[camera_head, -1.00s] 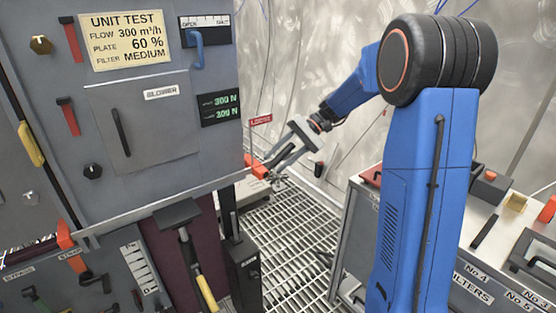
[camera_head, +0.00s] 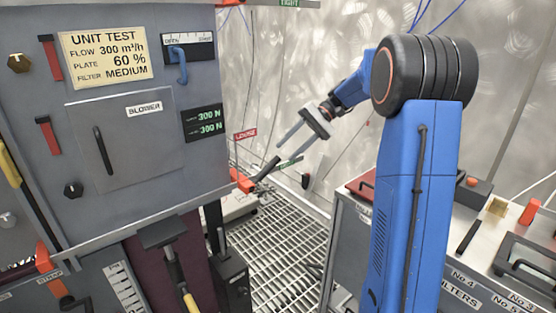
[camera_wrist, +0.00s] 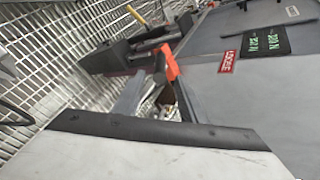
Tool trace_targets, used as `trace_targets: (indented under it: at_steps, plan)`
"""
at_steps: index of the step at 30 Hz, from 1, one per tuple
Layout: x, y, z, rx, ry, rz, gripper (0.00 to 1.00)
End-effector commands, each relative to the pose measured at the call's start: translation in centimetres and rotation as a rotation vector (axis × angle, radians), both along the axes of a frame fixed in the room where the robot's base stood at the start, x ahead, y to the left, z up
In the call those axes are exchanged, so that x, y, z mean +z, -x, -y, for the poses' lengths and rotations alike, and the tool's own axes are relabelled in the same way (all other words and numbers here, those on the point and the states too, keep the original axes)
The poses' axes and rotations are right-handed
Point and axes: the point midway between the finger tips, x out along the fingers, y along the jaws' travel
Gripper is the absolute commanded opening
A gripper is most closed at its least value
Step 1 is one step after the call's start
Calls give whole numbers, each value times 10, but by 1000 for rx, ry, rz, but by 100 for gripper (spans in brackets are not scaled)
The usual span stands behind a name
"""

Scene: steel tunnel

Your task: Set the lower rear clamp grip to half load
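The rear clamp lever has an orange base (camera_head: 241,181) and a dark grip (camera_head: 267,168) that sticks out from the panel's right edge, beside the red LOOSE label (camera_head: 245,134). My gripper (camera_head: 287,149) is open, its two fingers apart, just above and right of the dark grip. In the wrist view the orange part (camera_wrist: 169,62) shows beyond and between the fingers (camera_wrist: 158,92), and the LOOSE label (camera_wrist: 228,54) is to its right. The load display (camera_head: 205,122) shows two green lines, each reading about 300 N. I cannot tell whether the fingers touch the grip.
A green TIGHT label (camera_head: 289,3) shows at the top edge. The grey panel (camera_head: 120,190) fills the left. A bench of filters (camera_head: 480,270) stands right of my arm. The grated floor (camera_head: 280,250) between is mostly clear.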

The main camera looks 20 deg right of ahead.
Motion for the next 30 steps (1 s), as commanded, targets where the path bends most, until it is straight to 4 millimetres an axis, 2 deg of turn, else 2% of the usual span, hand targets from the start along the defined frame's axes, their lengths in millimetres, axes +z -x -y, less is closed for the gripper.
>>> trace_targets:
  at_steps: [3, 10, 30]
  plan:
    - [12, -2, 19, -1, 1, 1, 38]
    - [28, -5, 39, -1, 1, 1, 38]
    - [32, -4, 43, 0, 3, 0, 38]
